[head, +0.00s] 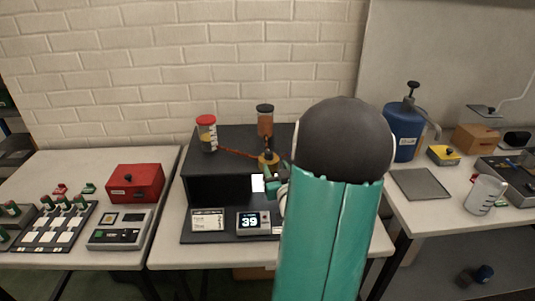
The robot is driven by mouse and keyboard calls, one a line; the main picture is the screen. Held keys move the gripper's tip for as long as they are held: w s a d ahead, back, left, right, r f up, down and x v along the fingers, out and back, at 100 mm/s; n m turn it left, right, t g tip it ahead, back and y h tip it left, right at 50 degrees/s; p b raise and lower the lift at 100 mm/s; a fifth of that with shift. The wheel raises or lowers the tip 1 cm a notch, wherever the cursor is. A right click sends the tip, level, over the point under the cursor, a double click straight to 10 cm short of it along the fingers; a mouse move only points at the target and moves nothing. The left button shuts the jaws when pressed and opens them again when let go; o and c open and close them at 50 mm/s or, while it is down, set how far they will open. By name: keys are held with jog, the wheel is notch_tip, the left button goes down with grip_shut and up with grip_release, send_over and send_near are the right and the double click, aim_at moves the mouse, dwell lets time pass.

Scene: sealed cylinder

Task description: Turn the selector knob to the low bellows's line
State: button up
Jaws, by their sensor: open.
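On the black stand (224,138), a clear cylinder with a red lid (206,133) sits at left, with a little amber inside. A taller-filled brown cylinder with a dark lid (265,121) stands further back.
My teal arm hides the stand's right side. A display reading 39 (253,223) and a label card (208,220) sit at the stand's front. A red box (135,183) is on the left table; a blue pump bottle (404,130) and beaker (485,194) are at right.

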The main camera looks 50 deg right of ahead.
aim_at(270, 156)
jog(key=x, duration=0.9)
jog(key=c, duration=1)
